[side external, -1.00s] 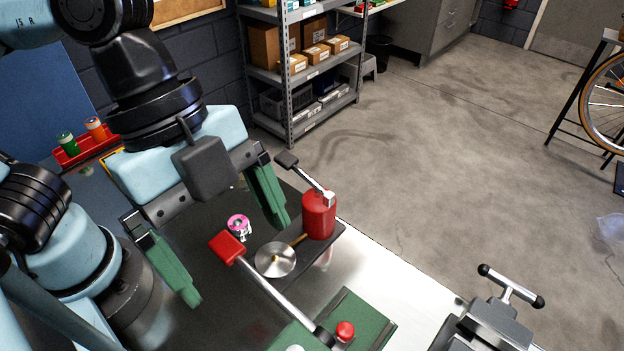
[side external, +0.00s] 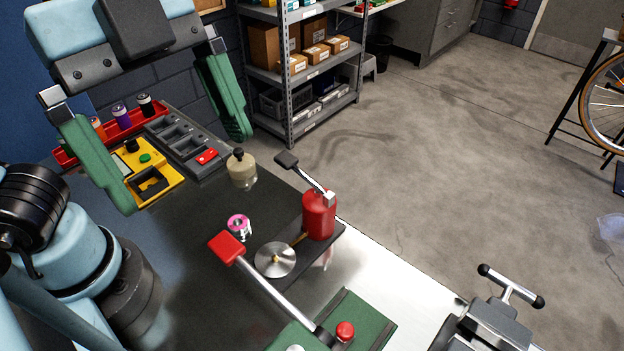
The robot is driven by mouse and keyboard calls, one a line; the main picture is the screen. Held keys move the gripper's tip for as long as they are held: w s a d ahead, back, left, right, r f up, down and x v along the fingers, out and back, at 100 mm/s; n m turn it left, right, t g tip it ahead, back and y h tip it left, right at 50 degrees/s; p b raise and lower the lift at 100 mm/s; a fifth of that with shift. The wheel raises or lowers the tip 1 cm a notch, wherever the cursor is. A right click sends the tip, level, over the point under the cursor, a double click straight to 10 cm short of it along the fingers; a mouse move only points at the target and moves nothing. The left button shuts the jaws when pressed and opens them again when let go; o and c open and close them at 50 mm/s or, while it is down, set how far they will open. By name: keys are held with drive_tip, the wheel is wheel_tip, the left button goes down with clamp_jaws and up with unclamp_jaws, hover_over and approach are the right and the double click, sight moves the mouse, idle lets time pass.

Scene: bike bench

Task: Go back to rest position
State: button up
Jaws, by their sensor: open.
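My gripper (side external: 168,155) is at the upper left of the side external view, raised above the far end of the bench. Its two green fingers are wide apart, with nothing between them that it holds. The left finger overlaps the red tray and yellow holder in the picture. The dark bench top (side external: 190,262) lies below and to the right of it.
A red tray (side external: 135,128), a yellow holder (side external: 170,183), a grey tray (side external: 182,145) and a beige bottle (side external: 241,168) stand at the far end. Nearer are a pink-white roll (side external: 239,226), a metal disc (side external: 275,260), a red cylinder (side external: 319,215) and a red-handled lever (side external: 262,280).

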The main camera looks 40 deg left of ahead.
drive_tip(key=w+a+f+n+t+y, duration=0.1)
drive_tip(key=w+a+f+n+t, duration=0.15)
drive_tip(key=w+n, duration=0.2)
drive_tip(key=w+a+f+n+t, duration=0.1)
drive_tip(key=w+a+f+n, duration=0.25)
drive_tip(key=w, duration=0.25)
drive_tip(key=w+a+f+n+t+y, duration=0.3)
drive_tip(key=w+a+f+n+t, duration=0.15)
drive_tip(key=a+f+n, duration=0.7)
drive_tip(key=s+d+r+n+g+h, duration=0.7)
drive_tip(key=s+d+r+n+g, duration=0.35)
drive_tip(key=s+d+n, duration=0.35)
drive_tip(key=w+d+x, duration=0.1)
drive_tip(key=x, duration=0.8)
drive_tip(key=shift+d+t, duration=0.15)
drive_tip(key=shift+t, duration=0.2)
drive_tip(key=shift+r, duration=0.2)
